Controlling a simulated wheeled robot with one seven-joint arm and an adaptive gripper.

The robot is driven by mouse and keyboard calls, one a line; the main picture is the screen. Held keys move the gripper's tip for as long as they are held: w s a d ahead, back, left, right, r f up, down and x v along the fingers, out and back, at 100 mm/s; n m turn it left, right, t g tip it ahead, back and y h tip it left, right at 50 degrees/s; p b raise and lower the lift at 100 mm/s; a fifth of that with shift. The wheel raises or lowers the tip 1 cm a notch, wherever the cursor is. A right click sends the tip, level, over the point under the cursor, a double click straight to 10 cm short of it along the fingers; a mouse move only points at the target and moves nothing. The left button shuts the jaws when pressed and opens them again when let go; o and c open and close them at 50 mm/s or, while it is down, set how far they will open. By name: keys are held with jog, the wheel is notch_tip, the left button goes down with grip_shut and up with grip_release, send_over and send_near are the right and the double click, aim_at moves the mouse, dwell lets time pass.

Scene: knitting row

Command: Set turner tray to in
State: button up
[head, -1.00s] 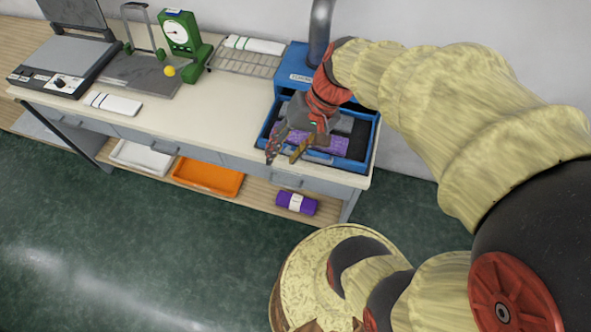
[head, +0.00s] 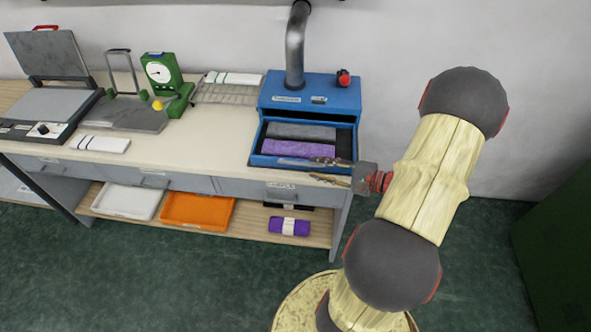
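The blue turner (head: 300,88) stands at the right end of the counter with a grey pipe on top. Its blue tray (head: 254,158) is pulled out toward the front. A grey folded cloth (head: 305,132) and a purple cloth (head: 290,147) lie in it. My gripper (head: 297,169) comes in from the right at the tray's front edge, its fingers pointing left. The fingers are apart with nothing seen between them. The upper finger overlaps the tray's front wall in the picture; I cannot tell whether it touches. The fingers hide part of that wall.
A red knob-like object (head: 343,78) sits on the turner. A wire rack (head: 225,94), green dial scale (head: 166,82) and flat press (head: 40,104) stand to the left. Below are white (head: 128,200) and orange (head: 198,211) trays and a purple roll (head: 288,226). Floor in front is clear.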

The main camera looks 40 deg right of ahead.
aim_at(304, 165)
jog(key=b+x, duration=0.1)
jog(key=x, duration=0.6)
jog(key=shift+w+a+f, duration=0.1)
jog(key=shift+w, duration=0.15)
jog(key=c, duration=0.3)
jog(key=c, duration=0.4)
grip_shut()
